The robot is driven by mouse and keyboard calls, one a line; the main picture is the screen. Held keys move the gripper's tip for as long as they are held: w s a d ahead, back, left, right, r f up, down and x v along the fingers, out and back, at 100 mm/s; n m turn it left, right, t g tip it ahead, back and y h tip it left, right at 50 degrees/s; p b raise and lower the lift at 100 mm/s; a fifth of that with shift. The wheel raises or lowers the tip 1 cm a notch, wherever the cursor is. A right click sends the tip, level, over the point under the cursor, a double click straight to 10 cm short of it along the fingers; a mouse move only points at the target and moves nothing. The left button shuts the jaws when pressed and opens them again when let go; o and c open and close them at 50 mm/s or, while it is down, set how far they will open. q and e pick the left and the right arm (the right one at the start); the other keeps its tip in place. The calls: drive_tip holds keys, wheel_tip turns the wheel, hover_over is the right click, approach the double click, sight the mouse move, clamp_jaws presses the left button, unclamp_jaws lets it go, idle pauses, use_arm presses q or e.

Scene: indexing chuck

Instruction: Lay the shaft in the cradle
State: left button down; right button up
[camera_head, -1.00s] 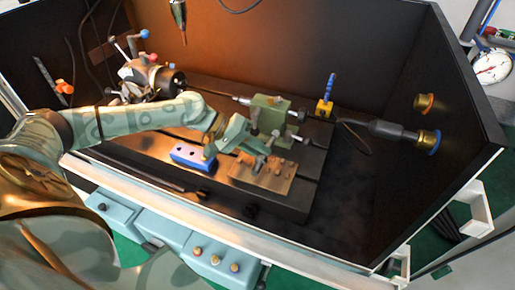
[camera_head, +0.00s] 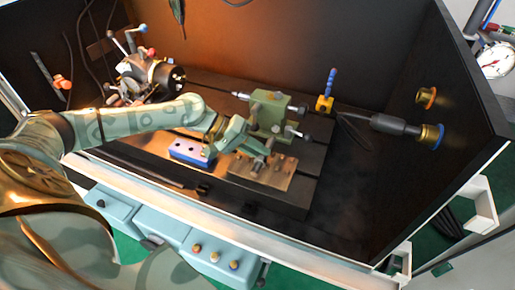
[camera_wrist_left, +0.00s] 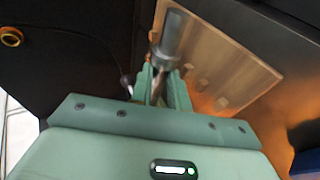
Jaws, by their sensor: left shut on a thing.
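My left gripper (camera_head: 262,150) is shut on the shaft, a grey stepped rod. In the left wrist view the shaft (camera_wrist_left: 171,37) sticks out, tilted, from between the fingers (camera_wrist_left: 160,85). In the head view the shaft is small and mostly hidden by the fingers. A wooden block with short pegs (camera_head: 280,182), which looks like the cradle, lies just below and in front of the gripper. It also shows behind the shaft in the left wrist view (camera_wrist_left: 225,60). I cannot tell whether the shaft touches it. My right gripper is not in view.
A green tailstock-like block (camera_head: 267,112) stands just behind the gripper. A blue block with holes (camera_head: 187,153) lies left of the wooden block. A chuck (camera_head: 165,77) stands at the back left, a yellow holder (camera_head: 324,104) at the back. The floor right of the plate is clear.

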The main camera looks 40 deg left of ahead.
use_arm(q)
drive_tip(key=shift+f, duration=0.2)
drive_tip(key=c, duration=1.3)
unclamp_jaws()
drive_tip(key=shift+o, duration=0.2)
drive_tip(key=shift+s+d+f, duration=0.1)
drive_tip(key=shift+f, duration=0.05)
drive_tip(key=shift+s+f, duration=0.1)
drive_tip(key=shift+f, duration=0.1)
drive_tip(key=p+v, duration=0.5)
drive_tip(key=v, duration=1.1)
drive_tip(key=shift+r, duration=0.5)
